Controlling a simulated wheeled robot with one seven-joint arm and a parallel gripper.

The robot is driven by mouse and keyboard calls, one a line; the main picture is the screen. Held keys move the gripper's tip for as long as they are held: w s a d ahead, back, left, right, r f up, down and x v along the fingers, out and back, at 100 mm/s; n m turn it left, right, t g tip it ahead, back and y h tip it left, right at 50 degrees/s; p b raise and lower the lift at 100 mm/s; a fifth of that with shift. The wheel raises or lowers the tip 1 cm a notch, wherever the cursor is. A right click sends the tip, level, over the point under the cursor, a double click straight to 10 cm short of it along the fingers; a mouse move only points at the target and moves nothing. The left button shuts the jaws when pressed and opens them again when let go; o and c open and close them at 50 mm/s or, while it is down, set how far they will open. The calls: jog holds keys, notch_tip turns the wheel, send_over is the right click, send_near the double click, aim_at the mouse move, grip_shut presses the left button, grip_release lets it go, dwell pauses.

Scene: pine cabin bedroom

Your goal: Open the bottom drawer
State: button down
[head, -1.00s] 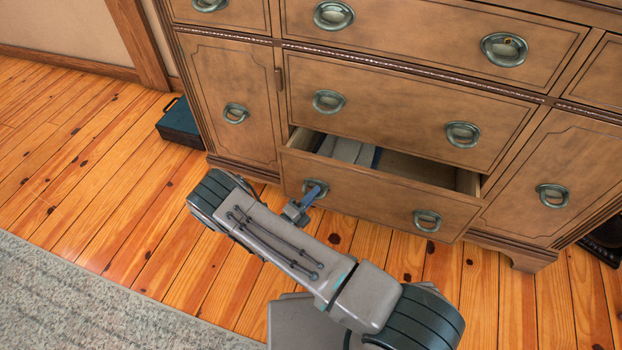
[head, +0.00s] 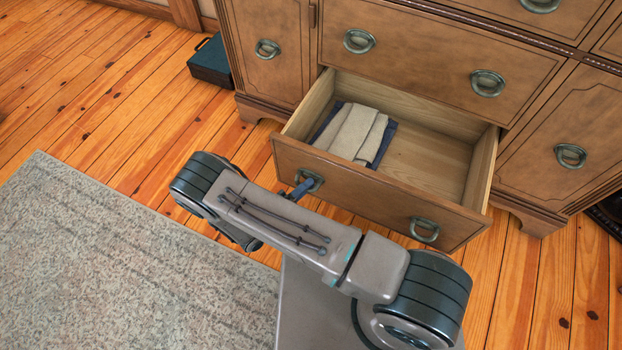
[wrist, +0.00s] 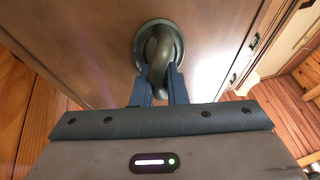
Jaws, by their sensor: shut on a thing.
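The bottom drawer (head: 372,195) of the wooden dresser is pulled well out. Folded beige and dark blue cloths (head: 354,134) lie in its left part, and the right part is bare wood. My gripper (head: 301,189) is at the drawer's left handle (head: 311,180), partly hidden behind my arm in the head view. In the wrist view my gripper (wrist: 159,88) is shut on that ring handle (wrist: 156,58), with a finger on each side. The right handle (head: 424,230) hangs free on the drawer front.
The drawer (head: 488,83) above is closed, with side doors (head: 570,155) closed too. A dark case (head: 209,61) stands on the floor left of the dresser. A grey rug (head: 100,250) covers the floor at lower left. Plank floor beside the drawer is clear.

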jog(key=shift+s+a, duration=0.15)
jog(key=shift+s, duration=0.15)
jog(key=c, duration=1.7)
grip_release()
jog(key=shift+c, duration=0.2)
jog(key=shift+a, duration=0.1)
jog(key=p+v, duration=0.1)
jog(key=v, duration=1.2)
jog(key=shift+s+a+f+p, duration=0.15)
jog(key=shift+s+a+p, duration=0.05)
jog(key=shift+s+p, duration=0.15)
